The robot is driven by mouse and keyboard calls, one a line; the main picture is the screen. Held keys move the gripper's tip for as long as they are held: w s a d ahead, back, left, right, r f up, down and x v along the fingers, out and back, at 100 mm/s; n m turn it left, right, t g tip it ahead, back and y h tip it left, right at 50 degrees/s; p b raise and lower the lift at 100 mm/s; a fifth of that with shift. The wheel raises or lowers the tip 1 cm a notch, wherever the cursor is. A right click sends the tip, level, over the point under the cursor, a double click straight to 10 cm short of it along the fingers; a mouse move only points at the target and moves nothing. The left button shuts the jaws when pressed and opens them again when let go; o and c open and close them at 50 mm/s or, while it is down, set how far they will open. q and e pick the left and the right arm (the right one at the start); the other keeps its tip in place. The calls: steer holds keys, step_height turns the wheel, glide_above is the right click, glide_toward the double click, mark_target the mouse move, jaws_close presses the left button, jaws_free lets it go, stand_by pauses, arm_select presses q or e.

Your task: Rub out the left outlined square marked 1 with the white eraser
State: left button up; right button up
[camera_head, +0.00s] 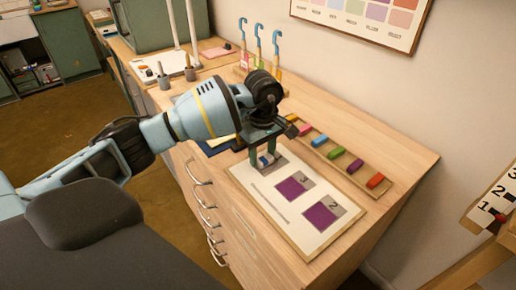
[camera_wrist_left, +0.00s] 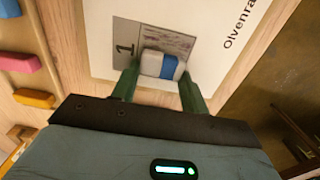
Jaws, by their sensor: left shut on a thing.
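The white eraser with a blue band (camera_wrist_left: 160,65) is gripped between the two green fingers of my left gripper (camera_wrist_left: 159,82). The gripper also shows in the head view (camera_head: 264,157), pointing down at the far end of the white sheet (camera_head: 308,238). The square marked 1 (camera_wrist_left: 168,41) is right at the eraser; its visible part is pale, greyish purple and streaky, and the eraser covers its near part. The eraser appears to rest on the sheet. Squares marked 3 (camera_head: 294,188) and 2 (camera_head: 320,217) are solid purple. My right gripper is not in view.
A tray of coloured blocks (camera_head: 337,153) lies beside the sheet, toward the wall. Hooked tools (camera_head: 259,48) stand farther back. A dark blue item (camera_head: 216,147) lies behind the gripper. The drawer side (camera_head: 205,200) drops off at the left.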

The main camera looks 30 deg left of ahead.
mark_target(269, 169)
arm_select(q)
steer(key=shift+s+d+f, duration=0.15)
steer(key=shift+d, duration=0.15)
steer(key=shift+s+d, duration=0.1)
steer(key=shift+d, duration=0.1)
steer(key=shift+s+d+p, duration=0.2)
steer(key=shift+d, duration=0.4)
steer(key=shift+s+d+p, duration=0.15)
steer(key=shift+d+p, duration=0.05)
steer(key=shift+d, duration=0.35)
steer(key=shift+a, duration=0.1)
steer(key=shift+w+a, duration=0.15)
steer(key=shift+a, duration=0.25)
steer(key=shift+w+a+b, duration=0.2)
steer(key=shift+a, duration=0.3)
steer(key=shift+w+a+b, duration=0.15)
steer(key=shift+a, duration=0.3)
